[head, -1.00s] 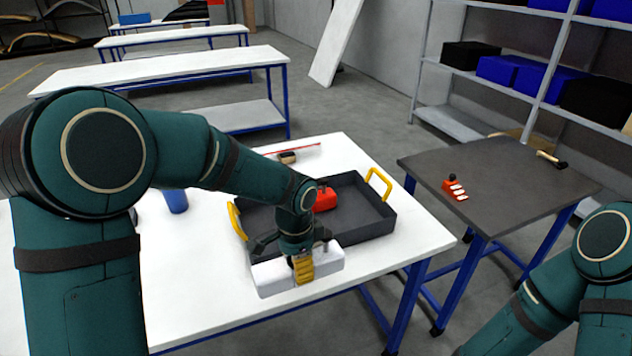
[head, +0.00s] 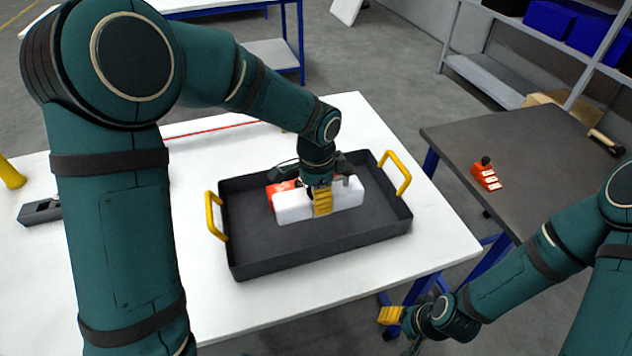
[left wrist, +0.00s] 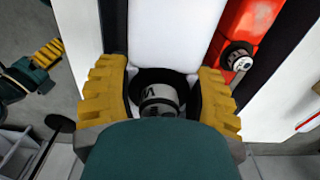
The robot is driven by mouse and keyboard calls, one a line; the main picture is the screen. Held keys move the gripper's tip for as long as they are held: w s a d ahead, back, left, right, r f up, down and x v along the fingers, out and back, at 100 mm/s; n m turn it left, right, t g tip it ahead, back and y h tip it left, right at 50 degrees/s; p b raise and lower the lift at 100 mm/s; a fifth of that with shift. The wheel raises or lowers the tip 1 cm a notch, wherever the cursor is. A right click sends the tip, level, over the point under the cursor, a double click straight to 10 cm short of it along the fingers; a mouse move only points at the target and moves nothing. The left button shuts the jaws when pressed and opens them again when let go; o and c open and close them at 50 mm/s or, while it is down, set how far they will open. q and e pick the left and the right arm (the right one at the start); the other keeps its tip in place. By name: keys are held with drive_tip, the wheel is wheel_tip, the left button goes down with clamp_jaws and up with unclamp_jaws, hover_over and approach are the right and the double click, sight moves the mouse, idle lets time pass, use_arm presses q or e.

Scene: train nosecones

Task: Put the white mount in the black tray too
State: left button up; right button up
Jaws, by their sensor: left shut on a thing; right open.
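The white mount (head: 345,196) is a long white block, inside the outline of the black tray (head: 330,251). My left gripper (head: 322,203) is shut on it from above. In the left wrist view, the white mount (left wrist: 165,35) runs between the yellow fingers of my left gripper (left wrist: 165,90). I cannot tell whether the mount touches the tray floor. A red part (head: 279,187) lies in the tray just behind the mount, partly hidden by it; it also shows in the left wrist view (left wrist: 243,40). My right gripper (head: 396,322) is open and empty, low beyond the table's front edge.
The tray has yellow handles (head: 395,172) at both ends and stands on a white table (head: 430,235). The tray floor in front of the mount is bare. A dark table (head: 500,150) at the right holds a red part (head: 487,176). A grey object (head: 40,211) lies at the left.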

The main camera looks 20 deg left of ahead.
use_arm(q)
wheel_tip(320, 180, down, 5)
drive_tip(key=shift+s+r+b, duration=0.1)
drive_tip(key=shift+s+b, duration=0.05)
drive_tip(key=shift+b, duration=0.3)
wheel_tip(320, 180, down, 4)
drive_tip(key=shift+f+b, duration=0.1)
drive_tip(key=shift+b, duration=0.25)
drive_tip(key=shift+f, duration=0.25)
drive_tip(key=shift+f, duration=0.1)
drive_tip(key=o, duration=1.3)
